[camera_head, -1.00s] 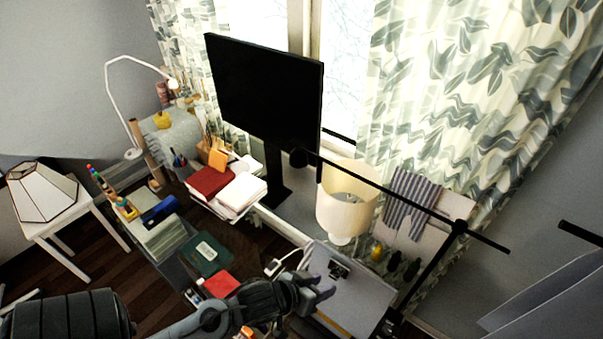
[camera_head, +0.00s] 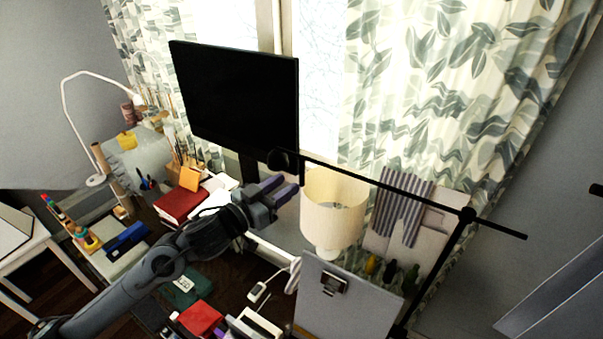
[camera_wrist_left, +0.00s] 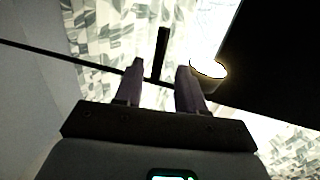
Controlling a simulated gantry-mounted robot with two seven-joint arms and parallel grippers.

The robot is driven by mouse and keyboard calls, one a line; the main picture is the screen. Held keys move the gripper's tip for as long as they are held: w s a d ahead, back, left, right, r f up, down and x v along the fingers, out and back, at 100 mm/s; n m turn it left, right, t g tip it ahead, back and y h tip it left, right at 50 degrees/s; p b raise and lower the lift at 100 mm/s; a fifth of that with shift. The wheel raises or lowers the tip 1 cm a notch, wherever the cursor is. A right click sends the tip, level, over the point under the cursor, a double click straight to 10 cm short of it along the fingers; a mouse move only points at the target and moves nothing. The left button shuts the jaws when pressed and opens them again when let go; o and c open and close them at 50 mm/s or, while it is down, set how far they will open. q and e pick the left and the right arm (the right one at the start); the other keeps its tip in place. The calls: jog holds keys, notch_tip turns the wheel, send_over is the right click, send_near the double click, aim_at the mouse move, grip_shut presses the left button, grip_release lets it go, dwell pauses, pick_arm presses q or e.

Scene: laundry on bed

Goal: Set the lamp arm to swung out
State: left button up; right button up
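A black lamp arm (camera_head: 385,183) runs from a dark round head (camera_head: 284,160) at its left end to a joint on a black post (camera_head: 467,215) at the right. A short black piece (camera_head: 302,172) hangs near the head. My left gripper (camera_head: 280,191) is open, just below and left of that end. In the left wrist view, the gripper's fingers (camera_wrist_left: 161,75) are apart. The arm (camera_wrist_left: 60,56) crosses behind them, and an upright black piece (camera_wrist_left: 161,52) shows between them. A pale bright-rimmed disc (camera_wrist_left: 208,68) shows beside the right finger. Contact cannot be told. My right gripper is not in view.
A black monitor (camera_head: 235,100) stands behind my left gripper. A cream-shaded lamp (camera_head: 333,215) stands under the black arm. A white desk lamp (camera_head: 66,110) is at the far left. Books (camera_head: 180,206) and a grey clipboard (camera_head: 345,300) lie around; a striped cloth (camera_head: 402,205) hangs right.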

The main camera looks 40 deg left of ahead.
aim_at(300, 176)
pick_arm(q)
jog(key=shift+w+d+p, duration=0.2)
jog(key=shift+w+p, duration=0.35)
jog(key=shift+w, duration=2.9)
jog(key=shift+c, duration=0.3)
grip_shut()
